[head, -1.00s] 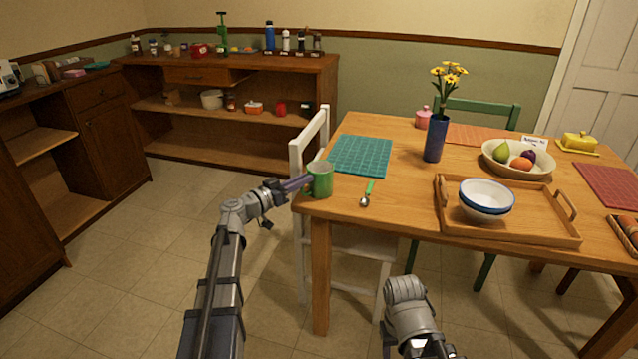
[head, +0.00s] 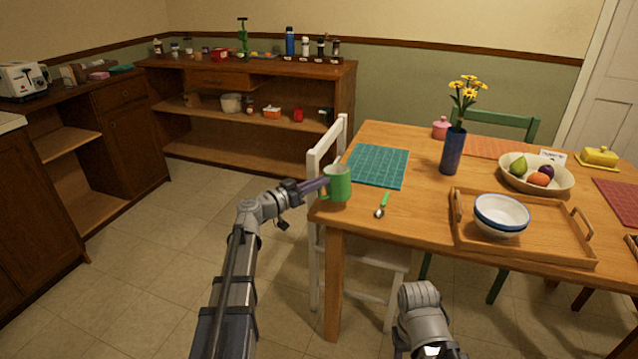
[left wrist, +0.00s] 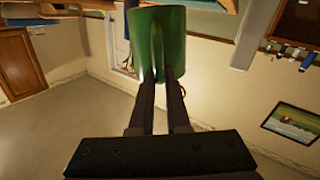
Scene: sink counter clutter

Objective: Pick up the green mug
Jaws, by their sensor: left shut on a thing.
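The green mug (head: 338,184) is at the near left corner of the wooden table in the head view, upright. My left gripper (head: 322,187) reaches it from the left and is shut on its handle. In the left wrist view the mug (left wrist: 172,45) fills the top middle, with its handle between the two fingers of the left gripper (left wrist: 162,82). I cannot tell whether the mug's base touches the table. My right arm shows at the bottom of the head view, but its fingertips cannot be made out.
A teal placemat (head: 378,166) and a green-handled spoon (head: 381,206) lie near the mug. A wooden tray (head: 560,240) with bowls (head: 501,214) stands to the right. A blue vase (head: 452,152) holds yellow flowers. A white chair (head: 316,158) stands at the table's left edge.

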